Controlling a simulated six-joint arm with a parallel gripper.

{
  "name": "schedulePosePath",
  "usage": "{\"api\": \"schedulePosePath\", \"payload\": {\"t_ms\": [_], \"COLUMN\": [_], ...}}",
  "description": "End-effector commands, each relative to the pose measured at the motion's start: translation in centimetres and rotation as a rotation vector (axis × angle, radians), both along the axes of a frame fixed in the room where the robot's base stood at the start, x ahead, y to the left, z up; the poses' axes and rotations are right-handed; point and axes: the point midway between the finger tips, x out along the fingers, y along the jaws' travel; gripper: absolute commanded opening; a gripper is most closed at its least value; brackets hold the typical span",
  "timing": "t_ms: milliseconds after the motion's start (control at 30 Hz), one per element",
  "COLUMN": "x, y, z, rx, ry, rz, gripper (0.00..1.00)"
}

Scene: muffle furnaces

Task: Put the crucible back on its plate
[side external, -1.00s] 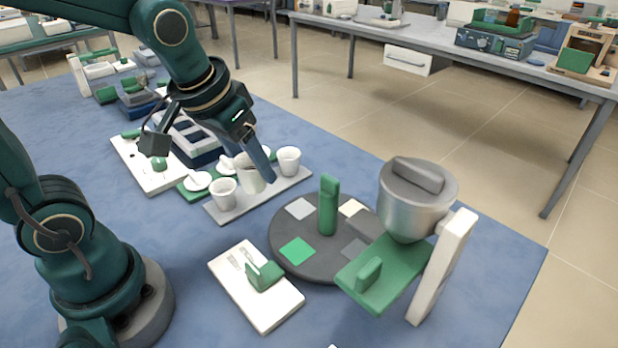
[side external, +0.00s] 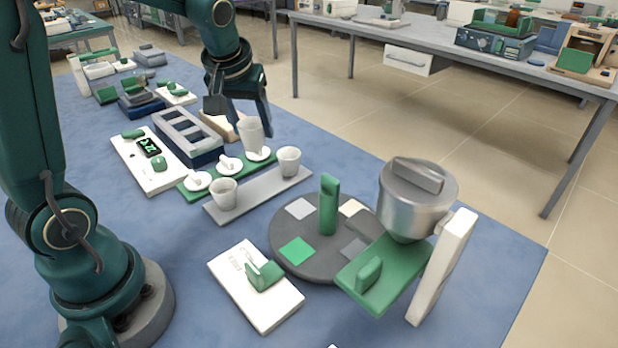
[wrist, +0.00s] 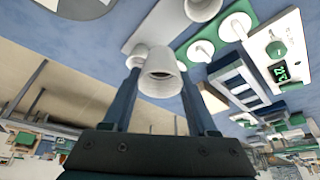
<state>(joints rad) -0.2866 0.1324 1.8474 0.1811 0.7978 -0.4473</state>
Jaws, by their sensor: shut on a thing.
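A white crucible (side external: 251,136) is held between the two fingers of my gripper (side external: 250,126). It is roughly upright, near the far lid of the green strip; whether it touches anything there I cannot tell. In the wrist view the crucible (wrist: 161,82) sits between the fingertips with its open mouth visible. The long grey plate (side external: 257,192) carries one crucible (side external: 223,192) at its near end and another crucible (side external: 288,160) at its far end. Its middle is bare.
A green strip (side external: 210,191) with several white lids lies just behind the plate. A blue rack (side external: 176,136) and a white panel with a green display (side external: 150,170) stand beyond. A round dark turntable (side external: 310,262) with a green post is at the front right.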

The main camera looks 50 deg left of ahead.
Motion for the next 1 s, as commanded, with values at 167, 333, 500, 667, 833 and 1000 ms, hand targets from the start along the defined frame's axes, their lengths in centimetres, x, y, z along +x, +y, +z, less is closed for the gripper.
{"api": "schedulePosePath", "payload": {"t_ms": [167,333,500,667,833,1000], "x": [1.1,1.0,1.0,0.9,1.0,1.0], "y": [1.3,1.3,1.3,1.3,1.3,1.3], "z": [-2.9,-4.2,-5.4,-7.1,-8.6,-9.5], "rx": [-0.002,-0.001,-0.001,-0.002,0.000,-0.001], "ry": [0.006,0.000,0.002,0.003,0.004,0.000], "rz": [0.038,0.035,0.035,0.034,0.034,0.033], "gripper": [0.00,0.00,0.00,0.00,0.00,0.00]}}
